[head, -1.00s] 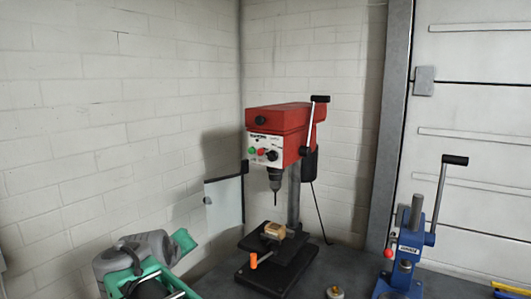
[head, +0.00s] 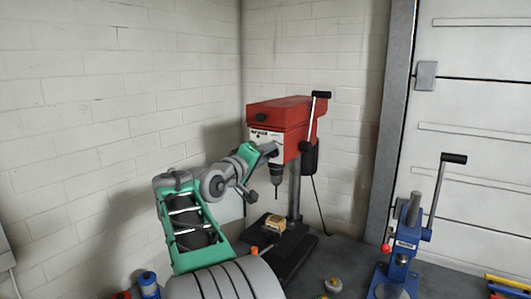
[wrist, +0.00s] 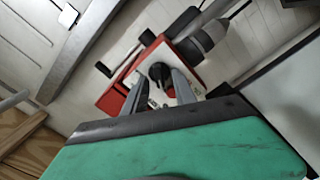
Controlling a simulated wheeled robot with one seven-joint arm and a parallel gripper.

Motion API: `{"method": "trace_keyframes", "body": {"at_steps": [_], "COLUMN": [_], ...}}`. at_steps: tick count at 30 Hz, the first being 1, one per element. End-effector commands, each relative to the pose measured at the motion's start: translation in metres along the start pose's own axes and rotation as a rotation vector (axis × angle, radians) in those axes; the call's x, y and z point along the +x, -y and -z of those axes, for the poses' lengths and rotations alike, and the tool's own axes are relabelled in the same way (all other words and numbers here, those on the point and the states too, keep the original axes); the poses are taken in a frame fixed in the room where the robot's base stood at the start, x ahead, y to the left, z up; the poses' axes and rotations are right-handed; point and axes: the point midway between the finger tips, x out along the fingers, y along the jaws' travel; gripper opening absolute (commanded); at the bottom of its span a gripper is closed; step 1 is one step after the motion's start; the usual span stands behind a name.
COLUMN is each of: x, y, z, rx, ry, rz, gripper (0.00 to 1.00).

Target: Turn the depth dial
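The red drill press (head: 285,115) stands on the bench by the wall corner, with a pale control panel on its front. In the wrist view the black depth dial (wrist: 158,71) is on that panel, with a red button (wrist: 171,93) close by. My gripper (head: 270,151) is at the panel in the head view and hides the dial there. In the wrist view my gripper (wrist: 161,76) has its two fingers apart, one on each side of the dial. I cannot tell whether they touch it.
The press's feed lever (head: 314,118) rises at its right side. A wooden block (head: 275,223) sits on its base below the chuck (head: 276,172). A blue tool with a lever (head: 407,245) stands at the right. White brick walls are behind.

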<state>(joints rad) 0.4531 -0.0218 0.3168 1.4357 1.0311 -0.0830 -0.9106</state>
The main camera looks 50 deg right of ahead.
Motion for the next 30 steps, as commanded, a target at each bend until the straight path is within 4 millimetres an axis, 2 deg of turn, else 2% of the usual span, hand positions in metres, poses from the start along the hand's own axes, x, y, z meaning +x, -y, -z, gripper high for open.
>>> {"method": "trace_keyframes", "body": {"at_steps": [3,15,30], "x": [-0.0003,-0.0006,-0.0006], "y": [0.0003,0.0002,0.0006], "z": [0.0000,-0.0001,-0.0004], "rx": [0.000,0.000,0.005], "ry": [0.000,0.000,0.000], "rz": [0.000,0.000,0.001], "gripper": [0.32,0.00,0.00]}}
